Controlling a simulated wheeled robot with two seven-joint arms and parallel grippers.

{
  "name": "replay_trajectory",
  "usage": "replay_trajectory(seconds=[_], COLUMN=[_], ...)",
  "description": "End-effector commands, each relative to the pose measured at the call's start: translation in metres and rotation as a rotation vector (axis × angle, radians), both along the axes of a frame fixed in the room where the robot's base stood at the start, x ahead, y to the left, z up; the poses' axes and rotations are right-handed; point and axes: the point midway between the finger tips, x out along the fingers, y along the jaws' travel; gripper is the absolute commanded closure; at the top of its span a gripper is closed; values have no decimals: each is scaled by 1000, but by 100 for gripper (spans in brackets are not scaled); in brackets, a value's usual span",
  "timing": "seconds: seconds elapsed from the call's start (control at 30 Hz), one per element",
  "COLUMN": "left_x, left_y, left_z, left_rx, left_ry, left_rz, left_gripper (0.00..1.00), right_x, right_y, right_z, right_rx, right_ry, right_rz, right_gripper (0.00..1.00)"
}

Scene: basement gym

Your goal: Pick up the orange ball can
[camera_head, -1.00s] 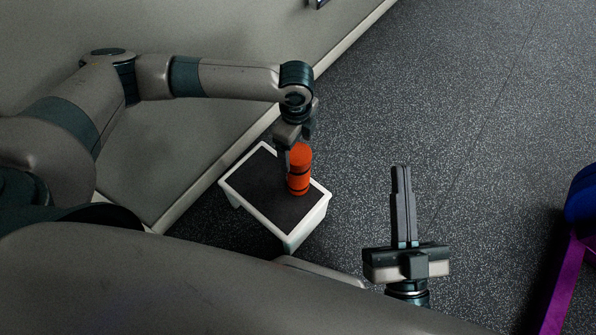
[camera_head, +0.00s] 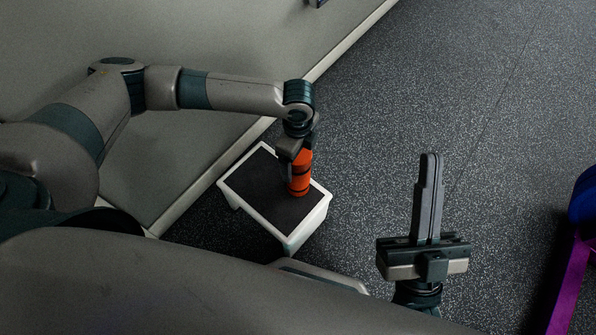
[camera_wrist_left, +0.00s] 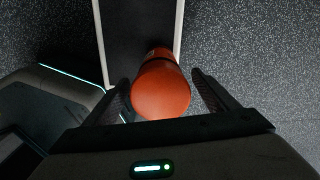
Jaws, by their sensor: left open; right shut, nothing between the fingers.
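The orange ball can (camera_head: 300,176) stands upright on the dark top of a small white-rimmed step stool (camera_head: 257,217). It has dark bands around it. My left gripper (camera_head: 296,165) is at the can from above, its fingers pointing down around the can's upper part. In the left wrist view the can (camera_wrist_left: 161,90) sits between the two open fingers of the left gripper (camera_wrist_left: 160,92), with a visible gap on the right side. My right gripper (camera_head: 430,160) is shut and empty, pointing up over the floor, right of the stool.
A grey wall and ledge (camera_head: 170,165) run along the left of the stool. Dark speckled floor (camera_head: 450,100) is clear to the right and behind. A purple strap-like thing (camera_head: 568,285) and a blue round thing (camera_head: 584,195) are at the right edge.

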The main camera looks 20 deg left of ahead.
Motion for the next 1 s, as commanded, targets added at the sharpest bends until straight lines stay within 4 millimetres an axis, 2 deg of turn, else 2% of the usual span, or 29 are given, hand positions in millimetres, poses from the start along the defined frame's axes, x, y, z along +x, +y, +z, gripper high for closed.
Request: replay_trajectory(seconds=[0.03, 0.2, 0.73, 0.93, 1.0], left_x=[-1, 0, 0, 0, 0], left_y=[-1, -1, -1, -1, -1], left_z=[-10, -25, -26, -26, -25], left_rx=[0, 1, 0, 0, 0], left_ry=[1, 0, -1, -1, -1], left_rz=[0, 0, -1, -1, -1], left_gripper=[20, 20, 20, 68, 70], right_x=[1, 0, -1, -1, -1], right_y=[-3, -10, -11, -10, -10], right_z=[3, 14, 17, 17, 17], right_rx=[9, 26, 29, 29, 29], right_ry=[-36, -102, -111, -111, -111], right_rz=[-6, -16, -18, -18, -18], right_gripper=[100, 100, 100, 100, 100])
